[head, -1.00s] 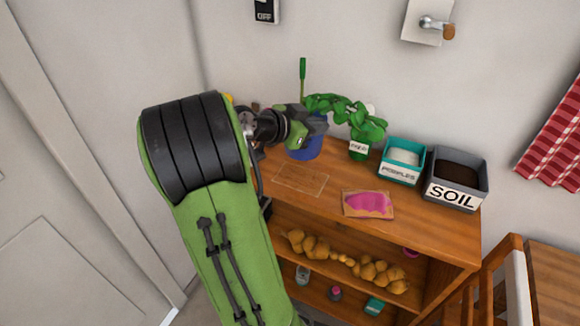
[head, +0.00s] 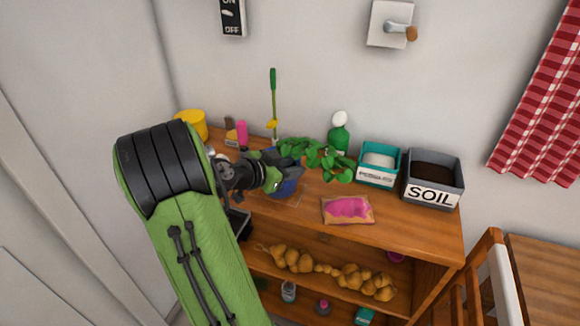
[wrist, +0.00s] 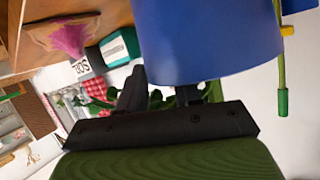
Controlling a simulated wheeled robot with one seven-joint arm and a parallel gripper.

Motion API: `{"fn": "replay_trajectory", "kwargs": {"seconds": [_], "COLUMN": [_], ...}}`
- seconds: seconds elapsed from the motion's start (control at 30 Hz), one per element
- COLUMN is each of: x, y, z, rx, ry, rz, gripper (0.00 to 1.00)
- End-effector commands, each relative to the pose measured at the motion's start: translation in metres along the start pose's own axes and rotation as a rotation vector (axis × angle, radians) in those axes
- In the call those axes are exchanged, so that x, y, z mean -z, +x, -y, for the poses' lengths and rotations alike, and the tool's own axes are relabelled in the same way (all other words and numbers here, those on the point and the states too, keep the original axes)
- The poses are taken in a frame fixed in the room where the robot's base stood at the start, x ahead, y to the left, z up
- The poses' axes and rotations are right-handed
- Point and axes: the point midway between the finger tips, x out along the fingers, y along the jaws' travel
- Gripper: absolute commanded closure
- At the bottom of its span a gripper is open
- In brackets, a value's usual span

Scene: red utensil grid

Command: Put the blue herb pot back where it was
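The blue herb pot (head: 284,188), with a leafy green plant (head: 316,156), is at the left-middle of the wooden top, over a pale rectangular outline (head: 293,202). I cannot tell whether its base touches the wood. My gripper (head: 287,168) comes from the left and is shut on the pot near its rim; the fingertips are partly hidden by pot and leaves. In the wrist view the blue pot (wrist: 205,40) fills the top middle, with the gripper fingers (wrist: 161,95) against its edge and leaves behind them.
A pink-marked packet (head: 348,210) lies right of the pot. A green bottle (head: 339,137), a teal pebble bin (head: 378,164) and a grey soil bin (head: 432,177) stand behind and right. A yellow pot (head: 191,124), pink bottle (head: 242,133) and green stick (head: 273,95) stand at back left.

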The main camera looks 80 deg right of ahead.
Motion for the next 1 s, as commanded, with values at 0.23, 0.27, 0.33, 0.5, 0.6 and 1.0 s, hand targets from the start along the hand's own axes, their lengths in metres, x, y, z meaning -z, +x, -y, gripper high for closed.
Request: {"fn": "replay_trajectory", "kwargs": {"seconds": [0.23,0.27,0.33,0.5,0.6,1.0], "x": [0.001,0.001,0.001,0.001,0.001,0.0], "y": [-0.007,-0.012,-0.027,-0.074,-0.097,-0.121], "z": [0.001,0.001,0.002,0.002,0.001,0.0], "rx": [0.002,0.004,0.007,0.008,0.006,0.0], "ry": [0.0,0.0,0.0,0.0,-0.001,0.001], "rz": [0.0,0.0,0.001,0.001,0.0,0.0], "gripper": [0.67,0.67,0.67,0.67,0.67,0.67]}}
